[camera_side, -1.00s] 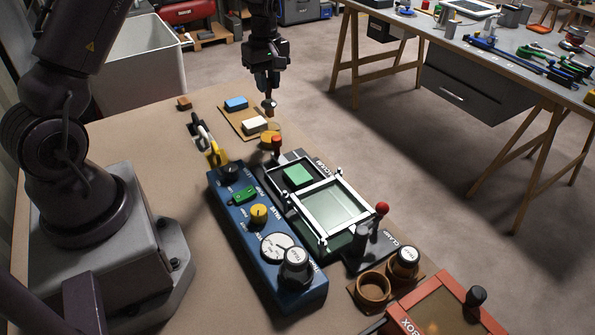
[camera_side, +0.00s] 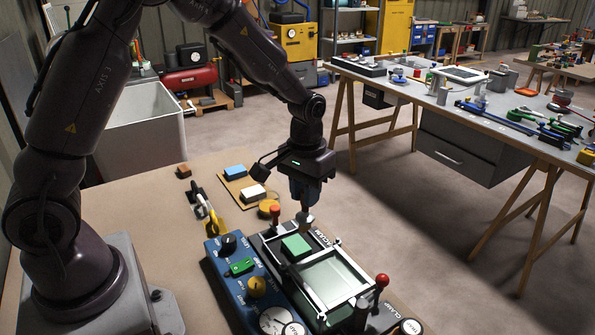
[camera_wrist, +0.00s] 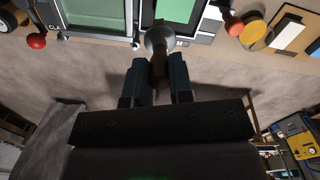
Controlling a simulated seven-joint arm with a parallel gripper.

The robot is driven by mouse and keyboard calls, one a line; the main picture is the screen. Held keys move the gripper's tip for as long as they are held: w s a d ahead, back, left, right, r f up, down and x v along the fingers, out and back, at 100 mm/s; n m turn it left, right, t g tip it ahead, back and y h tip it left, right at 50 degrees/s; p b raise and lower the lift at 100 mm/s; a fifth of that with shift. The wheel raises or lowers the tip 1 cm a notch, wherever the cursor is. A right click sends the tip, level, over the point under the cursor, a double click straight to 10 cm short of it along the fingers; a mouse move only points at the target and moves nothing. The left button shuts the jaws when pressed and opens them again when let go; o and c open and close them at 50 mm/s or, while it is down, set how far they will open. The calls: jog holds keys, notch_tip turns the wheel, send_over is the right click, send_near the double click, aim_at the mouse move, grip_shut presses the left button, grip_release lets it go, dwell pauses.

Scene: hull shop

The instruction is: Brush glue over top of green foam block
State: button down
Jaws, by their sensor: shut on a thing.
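The green foam block (camera_side: 295,245) lies flat in the far part of a white-and-black framed fixture (camera_side: 326,280); it shows partly at the top edge of the wrist view (camera_wrist: 174,9). My gripper (camera_side: 304,203) is shut on a short brown handle with a round grey end, which looks like the glue brush (camera_wrist: 158,40). In the side view the grey end (camera_side: 305,220) hangs just behind and right of the block, by the frame's far edge. It looks apart from the block's top, but the exact gap is hard to tell. The bristles are not clearly visible.
A red-topped knob (camera_side: 275,209) stands close to the left of the held tool. A yellow round pot or lid (camera_side: 268,209) and a board with white (camera_side: 253,192) and blue (camera_side: 235,173) blocks lie behind. A blue control box (camera_side: 245,285) and a red-knobbed clamp (camera_side: 381,281) flank the fixture.

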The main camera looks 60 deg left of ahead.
aim_at(302, 211)
jog(key=shift+s+f+m, duration=0.2)
jog(key=shift+s+m, duration=0.15)
jog(key=shift+m, duration=0.55)
jog(key=shift+f+m, duration=0.2)
jog(key=shift+m, duration=0.9)
jog(key=shift+f, duration=2.15)
jog(key=shift+f, duration=0.3)
jog(key=shift+a, duration=0.1)
jog(key=shift+a, duration=0.65)
jog(key=shift+a, duration=0.1)
jog(key=shift+a, duration=1.35)
jog(key=shift+d, duration=0.8)
